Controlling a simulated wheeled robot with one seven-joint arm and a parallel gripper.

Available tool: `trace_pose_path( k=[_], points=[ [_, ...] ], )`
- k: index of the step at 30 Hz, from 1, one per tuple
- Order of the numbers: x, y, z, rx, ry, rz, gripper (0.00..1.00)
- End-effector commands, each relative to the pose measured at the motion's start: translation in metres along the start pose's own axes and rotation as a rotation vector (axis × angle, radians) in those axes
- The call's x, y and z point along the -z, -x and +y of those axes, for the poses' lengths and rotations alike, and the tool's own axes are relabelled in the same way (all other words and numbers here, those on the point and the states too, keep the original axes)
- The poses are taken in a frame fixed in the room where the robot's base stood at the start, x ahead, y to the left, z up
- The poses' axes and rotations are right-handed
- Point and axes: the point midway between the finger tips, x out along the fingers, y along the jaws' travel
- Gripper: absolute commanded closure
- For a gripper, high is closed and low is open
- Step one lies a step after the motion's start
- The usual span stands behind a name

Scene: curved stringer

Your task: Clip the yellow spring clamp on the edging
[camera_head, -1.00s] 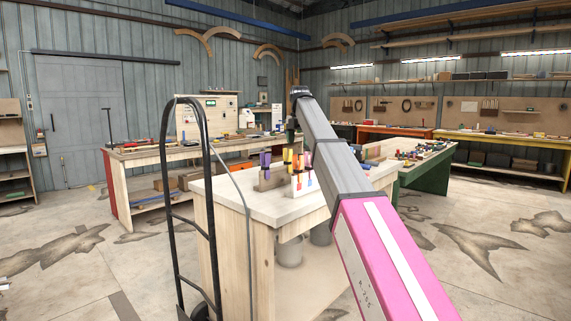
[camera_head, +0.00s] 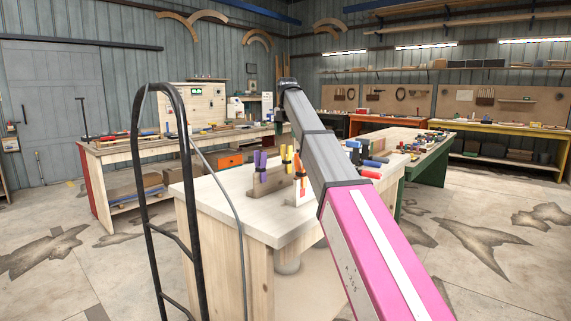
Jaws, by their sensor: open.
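Yellow clamps (camera_head: 287,154) stand in a wooden rack on the pale workbench (camera_head: 235,206), beside purple clamps (camera_head: 260,160). Which one is the task's yellow spring clamp I cannot tell at this size. No edging can be made out with certainty; my arm hides part of the bench top. My pink and grey arm reaches up across the middle of the head view. My gripper (camera_head: 281,118) hangs small and dark at its far end, largely unclear, open, with no object visible in it.
A black hand truck (camera_head: 153,190) stands close in front, left of the bench. Red-orange clamps (camera_head: 299,185) and blue-handled clamps (camera_head: 372,164) are also on the bench. A long bench (camera_head: 120,155) stands behind left, a green one (camera_head: 430,165) right. Open floor lies at the right.

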Motion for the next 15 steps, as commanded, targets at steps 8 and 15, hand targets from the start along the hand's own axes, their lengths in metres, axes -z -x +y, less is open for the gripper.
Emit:
trace_pose_path(
  k=[8,15],
  points=[
    [0.000,-0.038,0.000,0.002,0.000,0.002,0.19],
    [-0.003,-0.055,0.003,0.002,0.000,0.002,0.19]
  ],
)
